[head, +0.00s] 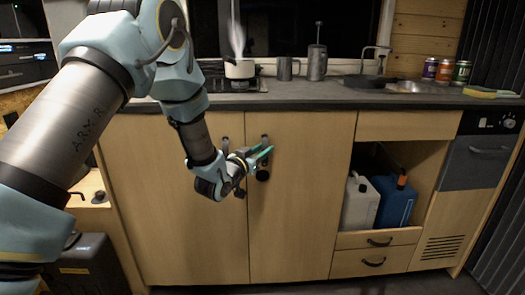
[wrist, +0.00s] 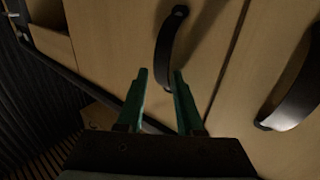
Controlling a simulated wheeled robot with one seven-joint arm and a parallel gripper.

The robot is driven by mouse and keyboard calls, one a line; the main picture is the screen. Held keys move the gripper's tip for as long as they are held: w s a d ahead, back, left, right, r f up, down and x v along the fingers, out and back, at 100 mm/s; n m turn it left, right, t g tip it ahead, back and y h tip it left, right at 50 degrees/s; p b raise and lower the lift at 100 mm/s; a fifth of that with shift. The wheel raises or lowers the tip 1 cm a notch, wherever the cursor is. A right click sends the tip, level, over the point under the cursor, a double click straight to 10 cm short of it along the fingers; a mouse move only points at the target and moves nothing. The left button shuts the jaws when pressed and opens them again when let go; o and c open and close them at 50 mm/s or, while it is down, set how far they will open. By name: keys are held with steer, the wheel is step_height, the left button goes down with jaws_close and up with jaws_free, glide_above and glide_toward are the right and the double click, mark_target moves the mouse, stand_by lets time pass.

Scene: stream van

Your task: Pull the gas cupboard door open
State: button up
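Two tall plain wooden cupboard doors stand side by side under the worktop, a left door (head: 170,220) and a right door (head: 300,215). Both look shut; no label tells which is the gas cupboard. My gripper (head: 262,154) is in front of the right door's black handle (head: 263,174), near its left edge, and partly hides it. In the wrist view, my gripper's green fingers (wrist: 160,74) are apart with nothing held. A curved black handle (wrist: 171,38) stands just beyond them, its lower end seen between the tips. Contact cannot be told.
A second black handle (wrist: 292,105) is at the right of the wrist view. An open cubby right of the doors holds a white canister (head: 359,205) and a blue canister (head: 395,203). Drawers (head: 375,262) are below it. The worktop (head: 330,97) overhangs the doors.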

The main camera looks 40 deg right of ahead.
jaws_close()
steer(key=shift+s, duration=0.1)
stand_by(1.1)
